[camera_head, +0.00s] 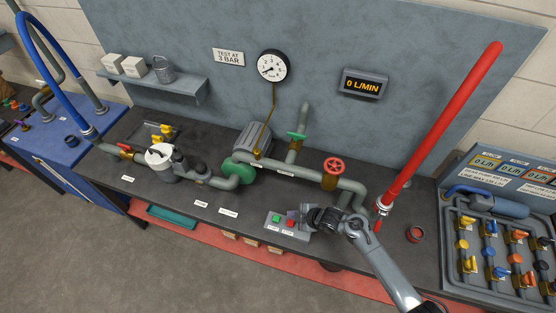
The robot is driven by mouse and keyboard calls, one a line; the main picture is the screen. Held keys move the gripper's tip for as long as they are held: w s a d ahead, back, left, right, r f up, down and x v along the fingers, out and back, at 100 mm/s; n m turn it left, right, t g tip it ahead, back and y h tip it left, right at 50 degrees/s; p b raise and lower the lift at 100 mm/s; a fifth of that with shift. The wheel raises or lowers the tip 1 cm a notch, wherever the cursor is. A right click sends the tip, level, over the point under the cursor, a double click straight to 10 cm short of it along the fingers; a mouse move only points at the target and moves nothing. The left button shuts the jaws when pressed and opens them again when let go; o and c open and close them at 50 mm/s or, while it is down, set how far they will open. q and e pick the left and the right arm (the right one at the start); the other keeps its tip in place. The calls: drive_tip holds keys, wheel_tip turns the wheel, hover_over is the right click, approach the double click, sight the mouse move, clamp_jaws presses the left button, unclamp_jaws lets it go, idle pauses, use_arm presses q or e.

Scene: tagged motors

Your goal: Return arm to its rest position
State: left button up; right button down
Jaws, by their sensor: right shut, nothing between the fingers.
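My right arm (391,277) comes in from the lower right over the bench's front edge. Its gripper (312,222) is shut and empty, close to the grey switch box (290,232) with a green and a red button. The gripper partly overlaps the box's right end in the picture; I cannot tell whether it touches it. My left arm and gripper are not in view.
A tall red pipe (441,125) rises right of the arm. A small red cup (415,234) stands nearby. A valve panel (500,240) fills the right.

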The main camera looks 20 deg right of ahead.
drive_tip(key=s+a+f+g+p, duration=0.1)
drive_tip(key=s+f, duration=0.1)
drive_tip(key=s, duration=0.4)
drive_tip(key=s+a+f+g+p, duration=0.1)
drive_tip(key=s+f+p, duration=0.15)
drive_tip(key=s, duration=0.25)
drive_tip(key=s+a+r+m+p, duration=0.1)
drive_tip(key=s+a+r+p, duration=0.15)
drive_tip(key=s, duration=0.45)
use_arm(q)
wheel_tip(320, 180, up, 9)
drive_tip(key=p, duration=0.2)
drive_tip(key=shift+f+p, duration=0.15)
drive_tip(key=shift+p, duration=0.15)
use_arm(e)
drive_tip(key=s+d+r+m+h, duration=0.1)
drive_tip(key=s+d+r+m, duration=0.2)
drive_tip(key=r, duration=0.5)
drive_tip(key=s+d+r+m+g+h, duration=0.1)
drive_tip(key=s+d+r+m+h, duration=0.1)
drive_tip(key=r+m, duration=0.4)
drive_tip(key=s+d+r+m+h, duration=0.2)
drive_tip(key=s+d+r+m, duration=0.2)
drive_tip(key=r, duration=0.8)
drive_tip(key=shift+s+r+m+g, duration=0.2)
drive_tip(key=shift+s+m+g, duration=0.1)
drive_tip(key=shift+s, duration=0.9)
